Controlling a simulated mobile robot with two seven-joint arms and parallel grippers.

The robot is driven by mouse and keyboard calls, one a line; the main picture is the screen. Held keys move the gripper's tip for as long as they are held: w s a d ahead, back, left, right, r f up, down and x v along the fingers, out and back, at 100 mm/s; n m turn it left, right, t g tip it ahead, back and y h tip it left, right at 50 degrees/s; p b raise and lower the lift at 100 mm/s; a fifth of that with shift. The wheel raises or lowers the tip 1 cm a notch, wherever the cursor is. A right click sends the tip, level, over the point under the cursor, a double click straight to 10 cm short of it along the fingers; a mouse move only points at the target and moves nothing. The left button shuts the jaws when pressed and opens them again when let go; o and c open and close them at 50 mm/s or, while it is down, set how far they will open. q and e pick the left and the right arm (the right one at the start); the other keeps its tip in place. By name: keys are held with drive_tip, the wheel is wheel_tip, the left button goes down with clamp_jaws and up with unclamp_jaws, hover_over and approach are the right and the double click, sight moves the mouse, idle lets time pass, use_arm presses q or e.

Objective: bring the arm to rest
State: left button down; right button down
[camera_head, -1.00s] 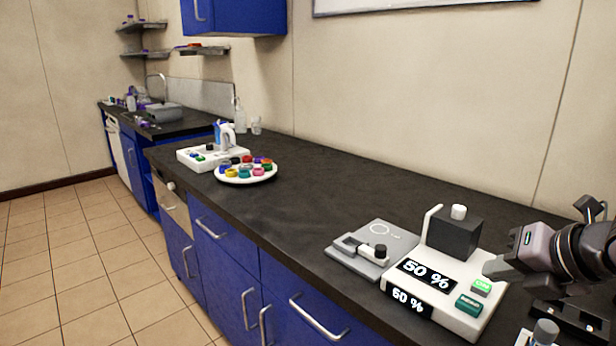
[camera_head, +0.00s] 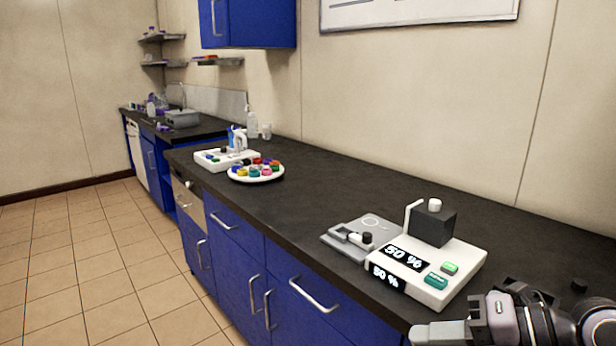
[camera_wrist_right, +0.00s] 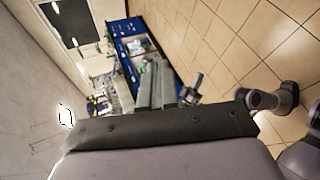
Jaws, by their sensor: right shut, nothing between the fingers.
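My right gripper (camera_head: 440,333) is at the bottom right of the head view, in front of the counter's front edge and just below the white device with the "50 %" displays. It is shut and empty. In the right wrist view its fingers (camera_wrist_right: 157,85) show side by side near the middle, with the room turned on its side behind them. The right arm comes in from the lower right corner of the head view. My left gripper is not in view.
The white "50 %" device (camera_head: 458,262) with a dark block stands on the dark counter (camera_head: 330,190). A grey plate (camera_head: 340,232) lies beside it. Farther back are a round tray of coloured caps (camera_head: 256,178) and a white box (camera_head: 210,160). The tiled floor (camera_head: 90,270) at left is clear.

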drive_tip(key=s+a+r+m+t+y+p, duration=0.1)
drive_tip(key=s+a+r+m+y, duration=0.15)
drive_tip(key=y, duration=0.25)
drive_tip(key=w+d+f+m+t+h+p, duration=0.1)
drive_tip(key=d+f+m+t+h+p, duration=0.3)
drive_tip(key=m, duration=0.6)
drive_tip(key=w+d+f+m+t+h+b, duration=0.1)
drive_tip(key=d+f+m+t+h, duration=0.1)
drive_tip(key=f+m+t+h, duration=0.65)
drive_tip(key=s+f+m+g+h+p, duration=0.1)
drive_tip(key=s+f+m+g+h, duration=0.1)
drive_tip(key=s+f+m+g, duration=0.6)
drive_tip(key=s+f, duration=0.4)
drive_tip(key=f, duration=0.3)
drive_tip(key=shift+s+d+m+g, duration=0.2)
drive_tip(key=shift+s+m+g, duration=0.1)
drive_tip(key=shift+s+g, duration=0.1)
